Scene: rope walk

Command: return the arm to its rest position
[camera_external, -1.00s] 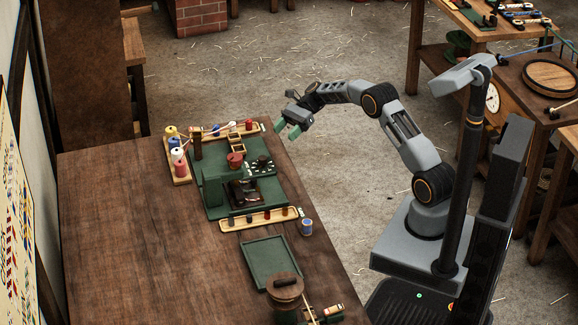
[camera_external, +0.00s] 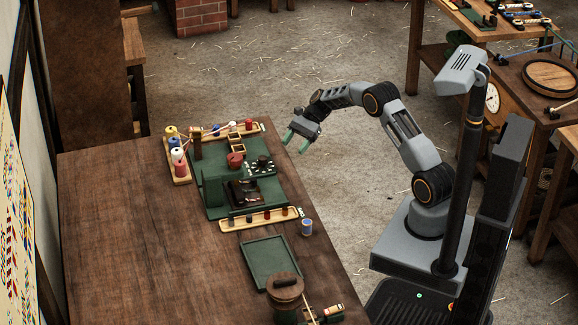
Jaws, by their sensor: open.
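My gripper (camera_external: 295,143) hangs over the right edge of the wooden table (camera_external: 125,235), pointing down and to the left. Its green-tipped fingers are apart and nothing shows between them. My arm is bent, reaching left from its grey base at the right of the table. The gripper is to the right of a green board (camera_external: 215,210) that carries a dark mechanism and a red pot (camera_external: 235,160).
Several spools (camera_external: 177,154) stand in a wooden rack at the board's left. A blue-and-white spool (camera_external: 306,227), an empty-looking green tray (camera_external: 270,262) and a lidded brown pot (camera_external: 286,288) stand near the table's right edge.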

